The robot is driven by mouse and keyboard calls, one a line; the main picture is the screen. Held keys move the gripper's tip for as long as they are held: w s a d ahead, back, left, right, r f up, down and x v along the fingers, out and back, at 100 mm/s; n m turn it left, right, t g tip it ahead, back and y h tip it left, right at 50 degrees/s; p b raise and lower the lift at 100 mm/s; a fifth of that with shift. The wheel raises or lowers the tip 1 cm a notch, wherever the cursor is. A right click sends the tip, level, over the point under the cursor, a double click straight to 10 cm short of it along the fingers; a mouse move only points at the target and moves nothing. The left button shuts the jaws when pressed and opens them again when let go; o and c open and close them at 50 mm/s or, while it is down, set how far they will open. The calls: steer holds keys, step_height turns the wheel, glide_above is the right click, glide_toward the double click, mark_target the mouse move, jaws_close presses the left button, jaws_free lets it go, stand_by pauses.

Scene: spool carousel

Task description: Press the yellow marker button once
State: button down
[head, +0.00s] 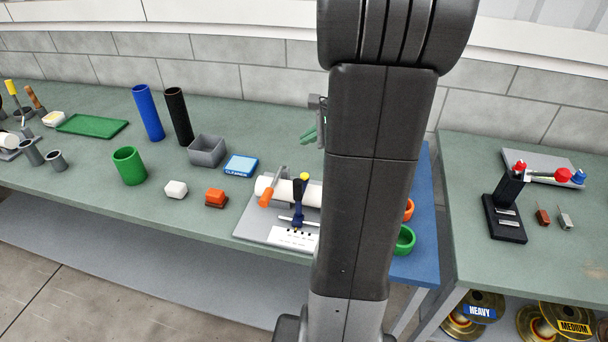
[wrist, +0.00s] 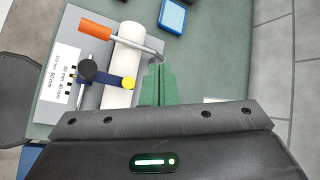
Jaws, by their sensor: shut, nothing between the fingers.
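The yellow marker button (head: 304,177) sits at the top of a dark blue and black marker part on the grey fixture plate (head: 247,228). In the wrist view the yellow button (wrist: 129,82) lies against the white cylinder (wrist: 129,50), left of my fingers. My gripper (wrist: 158,72) is shut and empty, its green fingers side by side. In the head view my gripper (head: 308,137) hangs above and behind the fixture, partly hidden by my arm. The fingers look apart from the button.
An orange-handled crank (wrist: 95,27) stands on the fixture near the button. A blue box (head: 241,166), a grey bin (head: 207,150) and an orange block (head: 216,197) are close by on the left. A green ring (head: 404,241) is to the right, beside my arm.

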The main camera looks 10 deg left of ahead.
steer(key=shift+f+b, duration=3.5)
steer(key=shift+f, duration=0.85)
steer(key=shift+f, duration=0.4)
steer(key=shift+f+b, duration=0.55)
steer(key=shift+b, duration=0.05)
steer(key=shift+r, duration=0.15)
steer(key=shift+r+p, duration=0.85)
step_height(320, 180, up, 5)
steer(key=p, duration=0.4)
